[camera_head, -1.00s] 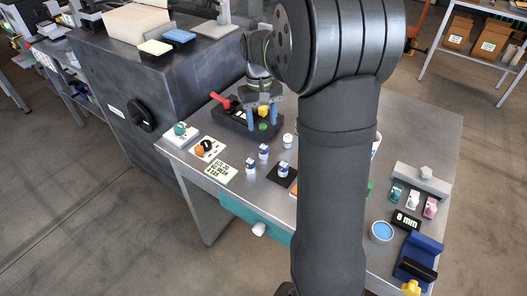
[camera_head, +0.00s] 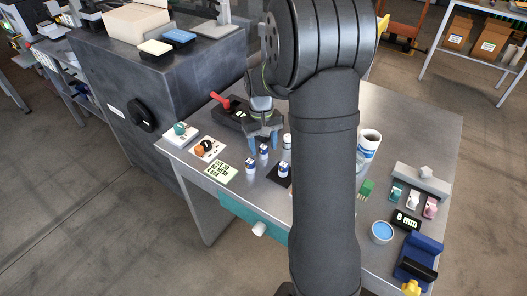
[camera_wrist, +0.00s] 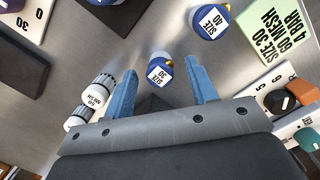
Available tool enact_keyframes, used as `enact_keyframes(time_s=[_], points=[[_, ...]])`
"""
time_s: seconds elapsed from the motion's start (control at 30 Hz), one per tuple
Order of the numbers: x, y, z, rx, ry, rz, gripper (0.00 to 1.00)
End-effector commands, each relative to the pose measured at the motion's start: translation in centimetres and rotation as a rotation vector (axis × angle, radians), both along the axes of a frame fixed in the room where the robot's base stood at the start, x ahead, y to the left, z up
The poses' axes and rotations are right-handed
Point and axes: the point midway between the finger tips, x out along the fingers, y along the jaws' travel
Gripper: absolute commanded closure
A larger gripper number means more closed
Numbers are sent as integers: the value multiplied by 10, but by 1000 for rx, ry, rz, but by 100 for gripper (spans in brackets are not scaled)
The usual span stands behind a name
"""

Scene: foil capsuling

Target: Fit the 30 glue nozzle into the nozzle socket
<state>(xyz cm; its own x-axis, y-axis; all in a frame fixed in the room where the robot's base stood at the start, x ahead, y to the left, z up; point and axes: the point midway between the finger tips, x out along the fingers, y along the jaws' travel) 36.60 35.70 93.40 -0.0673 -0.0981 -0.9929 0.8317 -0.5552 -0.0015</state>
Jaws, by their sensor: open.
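The size 30 nozzle is a small blue and white piece with a "SIZE 30" label (camera_wrist: 160,72). In the wrist view it stands between and just ahead of my gripper's blue fingers (camera_wrist: 164,88), with a gap on each side. In the head view my gripper (camera_head: 264,142) is low over the table, open and empty, with the nozzle (camera_head: 263,152) just in front. A similar "SIZE 40" nozzle (camera_wrist: 208,22) stands beside it. I cannot make out the nozzle socket for certain; a black pad (camera_head: 274,176) bears another blue and white piece (camera_head: 284,169).
White "60 MESH" cylinders (camera_wrist: 98,90) stand close to one finger. A "SIZE 30 60 MESH 4 BAR" card (camera_head: 220,172) and a dial (camera_head: 207,147) lie left. A black unit with a red handle (camera_head: 221,101) is behind. A mug (camera_head: 369,141) stands right of my arm.

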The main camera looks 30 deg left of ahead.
Motion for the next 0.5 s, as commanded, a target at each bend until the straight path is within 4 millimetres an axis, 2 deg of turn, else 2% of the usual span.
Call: enact_keyframes(time_s=[0.03,0.2,0.27,0.5], points=[[0,0,0,0,0,0,54],[0,0,0,0,0,0,87],[0,0,0,0,0,0,97],[0,0,1,0,0,0,98]])
